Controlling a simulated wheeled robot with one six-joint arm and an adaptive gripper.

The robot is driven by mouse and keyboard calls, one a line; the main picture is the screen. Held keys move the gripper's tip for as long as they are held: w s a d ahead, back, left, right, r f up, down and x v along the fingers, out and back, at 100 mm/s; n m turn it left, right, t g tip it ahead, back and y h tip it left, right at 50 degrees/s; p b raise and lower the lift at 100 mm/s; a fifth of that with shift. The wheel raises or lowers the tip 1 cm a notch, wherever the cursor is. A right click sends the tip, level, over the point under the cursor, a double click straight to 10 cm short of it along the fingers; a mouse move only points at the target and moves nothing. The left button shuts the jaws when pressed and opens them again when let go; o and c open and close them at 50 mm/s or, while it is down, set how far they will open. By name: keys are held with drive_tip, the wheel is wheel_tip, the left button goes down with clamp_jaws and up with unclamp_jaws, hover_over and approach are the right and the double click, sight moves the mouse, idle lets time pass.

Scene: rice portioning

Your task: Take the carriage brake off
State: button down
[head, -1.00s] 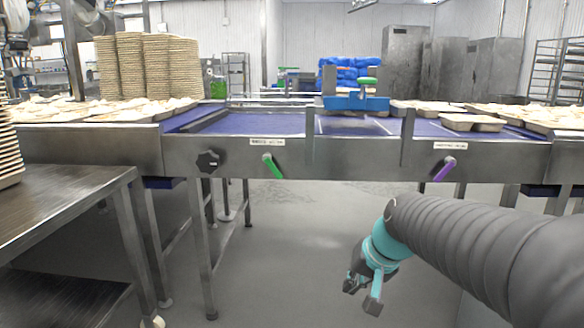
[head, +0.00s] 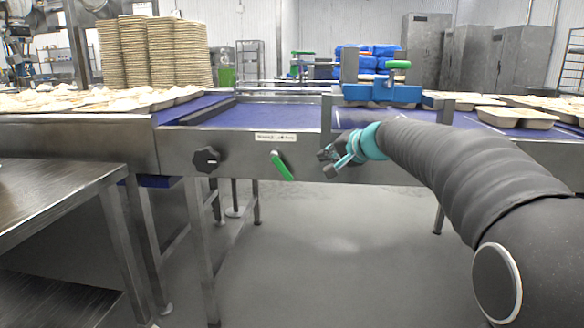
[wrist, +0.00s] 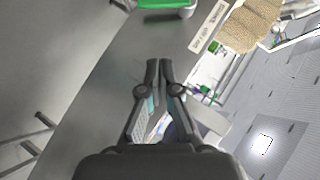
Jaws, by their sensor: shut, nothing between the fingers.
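A green lever (head: 282,165) sits on the front rail of the conveyor, tilted with its top to the left, below a small white label (head: 275,137) too small to read. A green part, likely this lever, shows at the top edge of the wrist view (wrist: 165,4). My gripper (head: 328,163) is shut and empty, in front of the rail just right of the green lever and apart from it. Its fingertips meet in the wrist view (wrist: 160,66). The blue carriage (head: 382,94) with a green handle stands on the belt above.
A black knob (head: 206,160) sits left of the green lever. A steel table (head: 60,185) stands at the front left. Trays (head: 95,100) lie on the conveyor at left. Stacked trays (head: 155,52) stand behind. The floor (head: 330,265) below the rail is clear.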

sight(282, 167)
drive_tip(key=p+x, duration=0.1)
drive_tip(key=x, duration=0.8)
drive_tip(key=shift+w+f, duration=0.2)
drive_tip(key=shift+w+a+f, duration=0.15)
drive_tip(key=shift+a+f, duration=0.55)
drive_tip(key=shift+a, duration=0.25)
drive_tip(key=shift+a+f, duration=0.55)
drive_tip(key=shift+a, duration=0.2)
